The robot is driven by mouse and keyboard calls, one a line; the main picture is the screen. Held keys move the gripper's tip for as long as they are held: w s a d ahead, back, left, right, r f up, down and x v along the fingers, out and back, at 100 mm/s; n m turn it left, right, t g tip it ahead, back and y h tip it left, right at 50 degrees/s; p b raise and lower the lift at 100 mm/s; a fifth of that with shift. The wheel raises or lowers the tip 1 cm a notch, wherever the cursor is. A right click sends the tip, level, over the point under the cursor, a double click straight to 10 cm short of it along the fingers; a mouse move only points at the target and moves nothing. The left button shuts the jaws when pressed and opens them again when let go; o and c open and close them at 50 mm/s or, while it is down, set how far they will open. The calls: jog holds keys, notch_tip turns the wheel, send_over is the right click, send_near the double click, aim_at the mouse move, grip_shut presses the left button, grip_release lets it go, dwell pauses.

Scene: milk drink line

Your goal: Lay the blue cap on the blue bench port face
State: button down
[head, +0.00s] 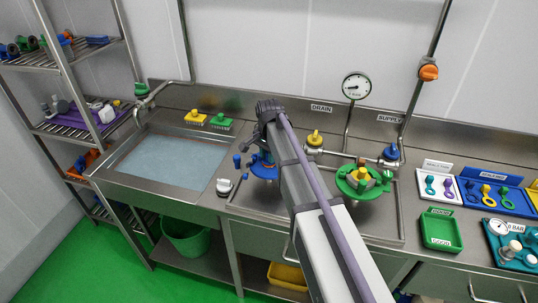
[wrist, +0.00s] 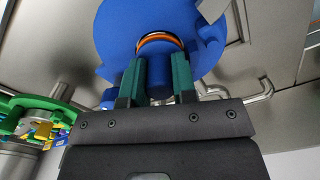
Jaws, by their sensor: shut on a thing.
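My gripper (wrist: 158,75) is shut on a blue piece (wrist: 158,88), taken to be the blue cap, whose body sits between the green fingers. An orange ring (wrist: 160,38) shows just past the fingertips. Beyond it, the large round blue bench port (wrist: 118,22) fills the top middle of the wrist view. I cannot tell whether the held piece touches the port face. In the head view, the blue port (head: 262,170) shows beside my arm, which hides most of the gripper and the held piece.
A green port (head: 358,182) stands to the right on the steel bench, with yellow (head: 315,138) and blue (head: 391,152) valve knobs behind. A gauge (head: 356,86) rises at the back. A water-filled sink (head: 170,163) lies left. A green tray (head: 440,230) sits right.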

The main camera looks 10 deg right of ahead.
jog(key=shift+f, duration=0.3)
jog(key=c, duration=0.8)
grip_release()
jog(key=shift+r, duration=0.1)
jog(key=shift+c, duration=0.2)
notch_tip(320, 180, up, 11)
jog(key=p, duration=1)
jog(key=shift+s+p, duration=0.1)
jog(key=shift+p, duration=0.3)
jog(key=shift+n, duration=0.3)
jog(key=s+f+n+b, duration=0.2)
jog(key=s+n, duration=0.3)
jog(key=s, duration=0.7)
jog(key=s+f+n+b, duration=0.2)
jog(key=s+n, duration=0.3)
jog(key=s, duration=0.6)
jog(key=shift+s, duration=0.4)
